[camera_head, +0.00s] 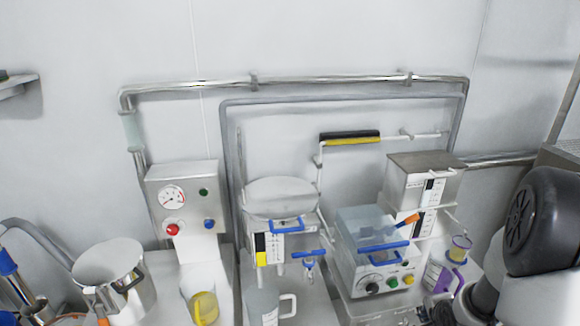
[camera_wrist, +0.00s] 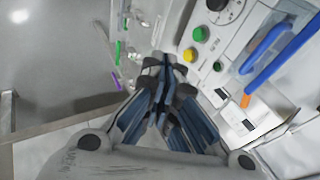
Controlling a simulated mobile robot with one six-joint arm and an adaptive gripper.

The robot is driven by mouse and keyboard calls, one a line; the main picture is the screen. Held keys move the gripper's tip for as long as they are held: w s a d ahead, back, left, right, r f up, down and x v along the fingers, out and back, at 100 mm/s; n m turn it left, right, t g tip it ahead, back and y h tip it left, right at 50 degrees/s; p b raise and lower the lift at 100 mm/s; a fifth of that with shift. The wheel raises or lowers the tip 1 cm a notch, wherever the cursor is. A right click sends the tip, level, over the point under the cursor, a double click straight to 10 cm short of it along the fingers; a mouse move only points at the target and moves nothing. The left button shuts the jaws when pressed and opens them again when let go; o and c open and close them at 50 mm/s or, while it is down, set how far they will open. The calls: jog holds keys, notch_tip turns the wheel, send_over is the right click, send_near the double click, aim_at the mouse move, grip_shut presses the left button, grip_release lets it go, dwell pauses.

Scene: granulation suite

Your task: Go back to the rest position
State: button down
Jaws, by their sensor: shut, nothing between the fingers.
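My gripper (camera_wrist: 166,68) shows in the wrist view with its dark blue-grey fingers together and nothing between them. Its tips point toward the white front panel of a machine, with green and yellow buttons (camera_wrist: 193,45) close beyond them. I cannot tell the exact gap between the tips and the panel. In the head view my arm comes in at the lower right. The gripper itself is not clearly visible there.
The boxy machine (camera_head: 369,272) with a clear blue-handled cover stands near my arm, with a purple-handled jug (camera_head: 441,275) to its right. Farther left are a clear jug (camera_head: 262,305), a gauge panel (camera_head: 183,186) and a steel pot (camera_head: 118,268). Pipes line the wall.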

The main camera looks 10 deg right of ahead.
jog(key=s+a+r+n+g, duration=0.1)
jog(key=s+a+r+n, duration=0.25)
jog(key=a+r, duration=0.35)
jog(key=s+a+r+n, duration=0.2)
jog(key=a+r+n, duration=0.35)
jog(key=r, duration=0.35)
jog(key=s+a+r+n+g+y+b, duration=0.1)
jog(key=s+a+r+n, duration=0.4)
jog(key=s+a, duration=0.8)
jog(key=s+n+y, duration=0.1)
jog(key=s+n, duration=0.1)
jog(key=n, duration=0.1)
jog(key=shift+s+a+n+y, duration=0.3)
jog(key=shift+d, duration=0.15)
